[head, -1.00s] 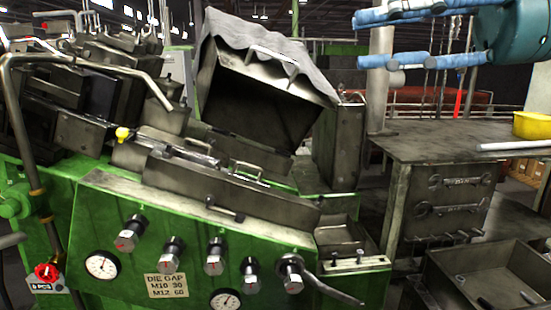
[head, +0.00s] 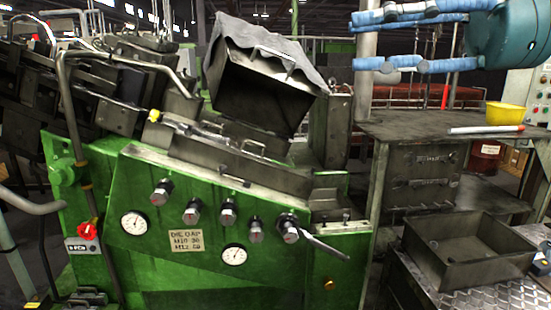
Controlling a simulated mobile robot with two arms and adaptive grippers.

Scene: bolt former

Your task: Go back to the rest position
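My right gripper (head: 357,41) shows at the top right of the head view. Its light-blue fingers point left from a teal body. The upper and lower fingers stand wide apart, and nothing is held between them. It is in the air in front of the workbench and the machine's right end, apart from both as far as I can see. My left gripper is not in view.
The green bolt former (head: 205,265) with gauges and knobs fills the left and middle. Right of it stand a steel workbench (head: 420,125), a yellow bin (head: 505,114) on it and an open metal tray (head: 455,268) lower down. Some floor shows at right.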

